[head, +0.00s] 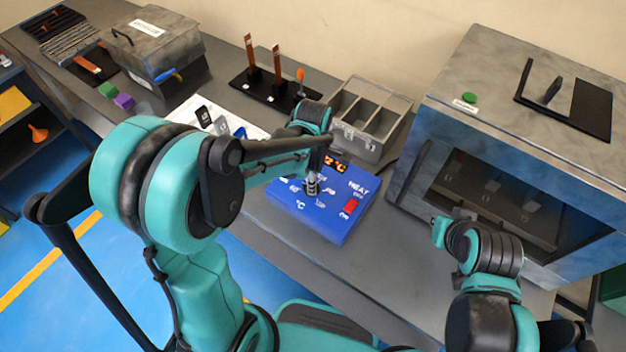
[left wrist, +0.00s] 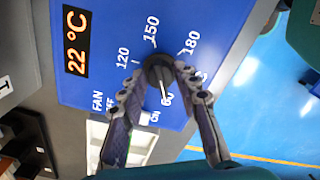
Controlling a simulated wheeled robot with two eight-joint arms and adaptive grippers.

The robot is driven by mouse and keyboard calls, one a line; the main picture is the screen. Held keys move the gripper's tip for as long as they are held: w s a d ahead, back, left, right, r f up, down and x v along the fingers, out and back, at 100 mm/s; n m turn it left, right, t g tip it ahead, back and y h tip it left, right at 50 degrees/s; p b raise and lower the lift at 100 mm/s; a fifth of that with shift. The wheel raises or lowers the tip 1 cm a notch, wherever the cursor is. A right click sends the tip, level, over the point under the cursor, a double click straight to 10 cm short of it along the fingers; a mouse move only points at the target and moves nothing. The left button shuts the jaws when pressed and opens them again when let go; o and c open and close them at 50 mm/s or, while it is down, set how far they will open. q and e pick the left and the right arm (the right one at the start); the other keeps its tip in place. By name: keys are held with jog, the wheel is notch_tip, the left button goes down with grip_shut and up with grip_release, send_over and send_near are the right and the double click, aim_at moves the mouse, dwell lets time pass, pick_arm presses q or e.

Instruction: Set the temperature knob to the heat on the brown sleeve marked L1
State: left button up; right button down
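The blue control box (head: 325,225) sits on the bench, its display (left wrist: 76,42) reading 22 °C. In the left wrist view the dark temperature knob (left wrist: 158,68) has printed values around it, with 120, 150 and 180 legible. Its pale pointer lies toward the lower marks, near 60. My left gripper (head: 312,186) is over the box; in the left wrist view its fingertips (left wrist: 160,76) close against both sides of the knob. My right gripper (head: 446,222) is before the oven, its fingers too small to judge. I cannot make out a brown sleeve marked L1.
A metal oven (head: 410,165) with a dark window stands right of the box. A grey divided bin (head: 372,115) is behind it. Upright copper bars (head: 277,62) stand on a black base. A white tray (head: 185,112) with small parts is partly behind my left arm. A red switch (head: 350,205) is on the box.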

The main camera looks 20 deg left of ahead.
pick_arm(q)
grip_shut()
